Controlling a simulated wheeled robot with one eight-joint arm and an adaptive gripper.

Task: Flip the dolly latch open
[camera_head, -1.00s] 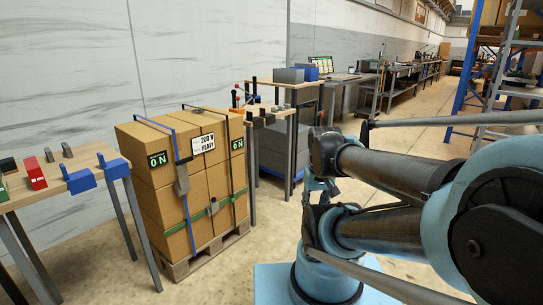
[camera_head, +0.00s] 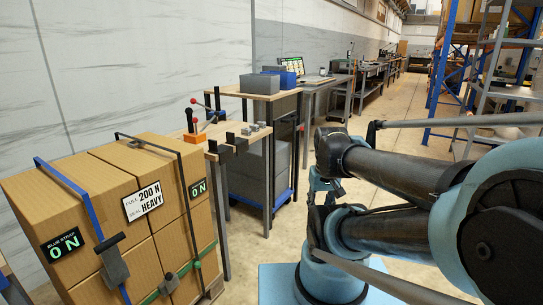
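A blue-edged base that looks like the dolly (camera_head: 283,201) sits on the floor under the back table, with a dark grey block (camera_head: 247,168) on it. I cannot make out a latch on it. My folded arm (camera_head: 395,178) fills the right side of the view, well to the right of the dolly. The arm's end is hard to pick out among its dark and light-blue links, so I cannot tell the gripper's fingers or whether they are open.
Strapped cardboard boxes (camera_head: 95,190) stand at the front left, labelled heavy. Behind them a small table (camera_head: 215,134) holds a red-knobbed lever fixture (camera_head: 194,125). A wooden table (camera_head: 262,93) bears grey and blue bins. Shelving (camera_head: 470,75) stands at the right; the middle floor (camera_head: 385,110) is clear.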

